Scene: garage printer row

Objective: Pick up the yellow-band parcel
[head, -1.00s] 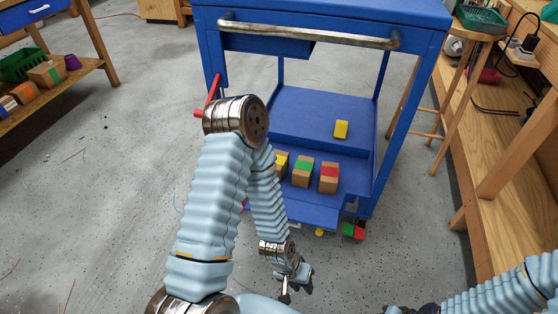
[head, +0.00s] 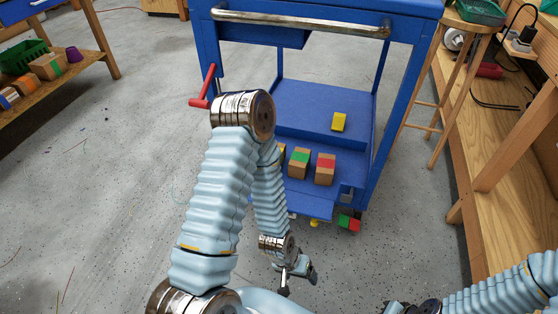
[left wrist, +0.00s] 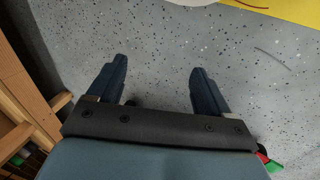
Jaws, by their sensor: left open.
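The yellow-band parcel (head: 282,155) is on the lower shelf of the blue cart, left of a green-band parcel (head: 299,163) and a red-band parcel (head: 325,169). My left arm hides most of it; only a thin sliver shows. My left gripper (head: 298,280) hangs low in front of the cart, apart from the parcels. In the left wrist view the left gripper (left wrist: 158,72) has its fingers spread with only floor between them. My right gripper is barely visible at the bottom edge of the head view, and its jaws cannot be made out.
The blue cart (head: 300,205) has a raised step with a yellow block (head: 339,122) on it and a metal handle in front. A red and green item (head: 349,223) is by its lower right corner. A wooden bench (head: 500,180) and stool stand right.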

